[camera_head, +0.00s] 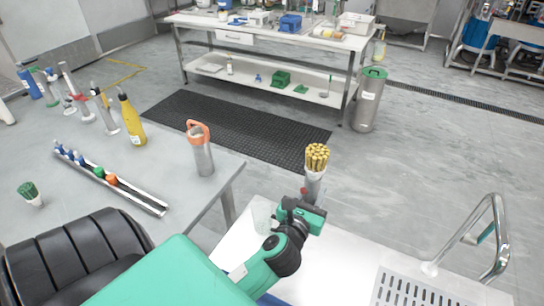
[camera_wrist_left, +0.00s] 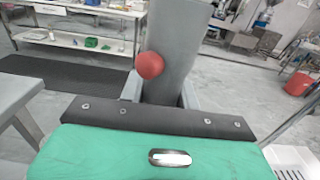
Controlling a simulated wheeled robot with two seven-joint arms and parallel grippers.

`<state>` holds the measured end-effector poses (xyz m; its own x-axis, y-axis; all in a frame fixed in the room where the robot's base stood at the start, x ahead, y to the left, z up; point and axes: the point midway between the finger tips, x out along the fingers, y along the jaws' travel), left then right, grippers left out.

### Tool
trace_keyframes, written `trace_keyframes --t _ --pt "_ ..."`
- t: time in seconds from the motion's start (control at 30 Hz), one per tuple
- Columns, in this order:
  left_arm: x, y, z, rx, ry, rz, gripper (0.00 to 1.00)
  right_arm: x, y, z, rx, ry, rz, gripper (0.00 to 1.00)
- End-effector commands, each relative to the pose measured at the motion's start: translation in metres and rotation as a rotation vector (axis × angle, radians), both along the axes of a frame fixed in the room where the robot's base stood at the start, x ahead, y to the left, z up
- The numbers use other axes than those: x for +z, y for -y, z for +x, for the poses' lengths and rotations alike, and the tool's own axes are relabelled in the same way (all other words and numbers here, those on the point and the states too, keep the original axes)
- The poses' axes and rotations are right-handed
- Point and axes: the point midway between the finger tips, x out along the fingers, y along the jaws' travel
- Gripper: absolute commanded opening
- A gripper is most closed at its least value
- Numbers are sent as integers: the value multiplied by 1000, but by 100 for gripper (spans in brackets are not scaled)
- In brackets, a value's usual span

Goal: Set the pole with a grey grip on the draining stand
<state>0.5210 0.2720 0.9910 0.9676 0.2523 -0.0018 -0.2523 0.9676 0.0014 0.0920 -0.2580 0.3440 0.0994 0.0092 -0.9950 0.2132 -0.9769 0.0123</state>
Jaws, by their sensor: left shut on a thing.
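The pole with a grey grip (camera_head: 315,186) stands roughly upright in my left gripper (camera_head: 303,211), above the white surface. It has a cluster of yellow pieces at its top and a grey body below. In the left wrist view its grey shaft (camera_wrist_left: 172,45) rises between the fingers, with a red ball (camera_wrist_left: 150,65) on its near side. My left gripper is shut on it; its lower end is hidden. The draining stand appears to be the white slotted panel (camera_head: 404,290) at the lower right, apart from the pole. My right gripper is not in view.
A bent metal tube (camera_head: 497,235) rises beside the slotted panel. The white surface between gripper and panel looks clear.

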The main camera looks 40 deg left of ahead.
Motion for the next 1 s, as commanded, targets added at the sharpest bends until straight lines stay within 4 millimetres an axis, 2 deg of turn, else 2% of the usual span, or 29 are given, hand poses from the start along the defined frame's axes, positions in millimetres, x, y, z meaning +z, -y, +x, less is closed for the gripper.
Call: trace_keyframes --t 0.03,0.2,0.33,0.43,0.57,0.9,1.0 --pt "15 -11 10 45 7 5 5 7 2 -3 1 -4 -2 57" --pt "39 -41 29 181 5 3 5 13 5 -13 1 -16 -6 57" --pt "49 -54 35 240 2 2 5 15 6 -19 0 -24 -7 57" --pt "46 -58 37 260 -1 1 5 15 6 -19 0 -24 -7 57" --pt "20 -58 36 263 -7 3 5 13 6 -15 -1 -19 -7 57" --pt "-71 -58 36 260 -6 6 5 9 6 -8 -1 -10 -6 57" --pt "-91 -59 36 261 -3 6 5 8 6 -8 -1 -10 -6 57"
